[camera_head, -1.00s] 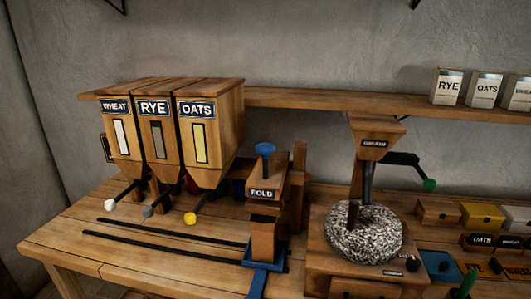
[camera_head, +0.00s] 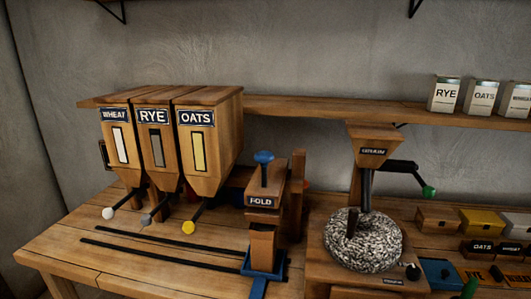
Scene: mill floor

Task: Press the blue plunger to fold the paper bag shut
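The blue plunger (camera_head: 263,158) is a round blue knob on a rod. It stands raised above the wooden block labelled FOLD (camera_head: 261,201), with a length of rod showing. Under the block, a brown upright shape (camera_head: 263,243), which looks like the paper bag, stands on a blue base (camera_head: 262,268). Whether its top is folded is hidden by the block. Neither of my grippers shows in the head view.
Hoppers for wheat, rye and oats (camera_head: 196,119) stand left of the fold station, levers jutting forward. Two dark rails (camera_head: 160,246) run along the table (camera_head: 75,262). A stone mill (camera_head: 363,240) with a green-knobbed crank stands right. Small boxes (camera_head: 438,218) lie farther right.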

